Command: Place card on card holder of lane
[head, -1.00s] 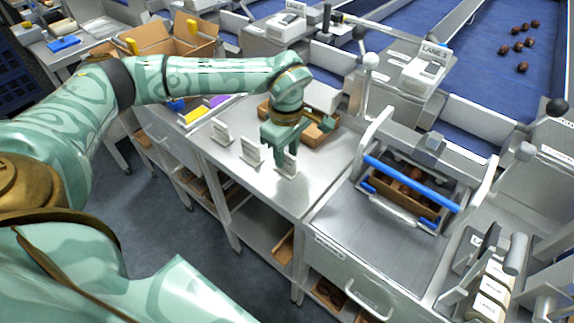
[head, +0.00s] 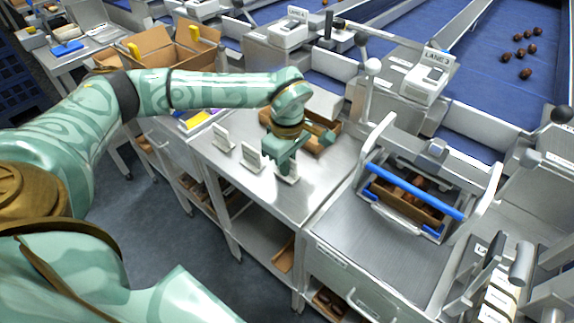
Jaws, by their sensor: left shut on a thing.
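My left gripper (head: 285,163) points down over the steel table (head: 305,193) and is shut on a small white card (head: 289,175). The card is mostly hidden behind the fingers, low at the tabletop. It is at the right end of a row with two white card holders, one in the middle (head: 253,158) and one at the left (head: 223,137). I cannot tell whether the card rests in a holder of its own. My right gripper is not in view.
A brown box (head: 325,140) lies behind my left gripper. A carrier with a blue handle (head: 412,190) stands on the right-hand counter. A lane machine (head: 428,78) labelled LANE 3 is behind. Dark dates (head: 526,73) lie on the blue belt.

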